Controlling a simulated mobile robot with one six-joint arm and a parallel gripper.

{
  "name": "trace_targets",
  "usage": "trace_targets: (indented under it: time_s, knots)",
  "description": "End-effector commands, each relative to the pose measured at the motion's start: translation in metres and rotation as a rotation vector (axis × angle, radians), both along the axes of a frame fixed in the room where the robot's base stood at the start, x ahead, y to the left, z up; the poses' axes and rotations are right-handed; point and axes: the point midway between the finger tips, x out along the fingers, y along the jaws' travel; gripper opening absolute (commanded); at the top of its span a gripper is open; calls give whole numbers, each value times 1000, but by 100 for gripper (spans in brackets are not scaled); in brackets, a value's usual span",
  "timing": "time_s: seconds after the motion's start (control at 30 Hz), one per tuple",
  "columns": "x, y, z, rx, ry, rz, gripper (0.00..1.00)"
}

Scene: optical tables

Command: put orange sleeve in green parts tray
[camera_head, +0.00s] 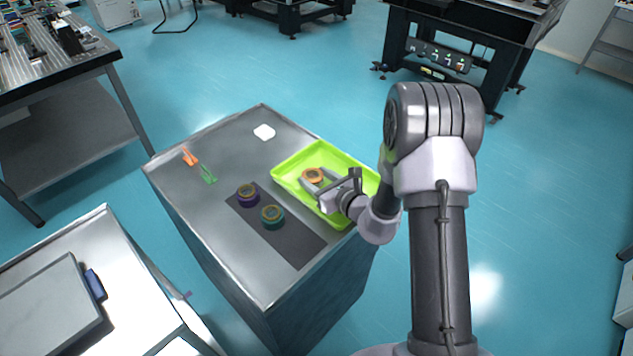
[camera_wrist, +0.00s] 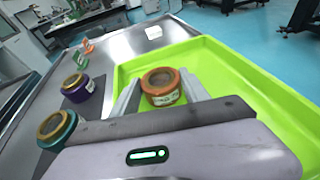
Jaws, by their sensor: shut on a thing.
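The orange sleeve (camera_head: 313,175) is a short ring held between the fingers of my gripper (camera_head: 322,184). In the wrist view the orange sleeve (camera_wrist: 161,86) sits between the two grey fingers of my gripper (camera_wrist: 161,95), with a pale label on its side. The green parts tray (camera_head: 283,181) is a bright, shallow tray on the grey-topped cabinet. It also shows in the wrist view (camera_wrist: 240,75). The sleeve and fingertips are over the tray's inside; I cannot tell whether the sleeve touches the tray floor.
A purple ring (camera_head: 248,195) and a teal ring (camera_head: 272,217) stand on a dark mat (camera_head: 300,250) left of the tray. An orange clip (camera_head: 190,157), a green clip (camera_head: 208,174) and a white block (camera_head: 264,132) lie farther back on the cabinet.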

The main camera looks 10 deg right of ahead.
Motion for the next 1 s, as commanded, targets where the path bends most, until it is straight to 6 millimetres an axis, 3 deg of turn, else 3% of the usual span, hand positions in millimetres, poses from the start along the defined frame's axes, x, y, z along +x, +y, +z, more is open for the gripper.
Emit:
trace_targets:
  time_s: [0.23, 0.27, 0.37, 0.73, 1.0]
  knots:
    - [0, 0, -2, 0, 0, 0, 0]
    - [-1, 0, -2, 0, 1, 0, 57]
    - [-1, 0, -1, -1, 1, 0, 75]
    - [-2, -1, 5, -1, 1, -1, 75]
    - [-49, -25, 21, 0, 2, -3, 75]
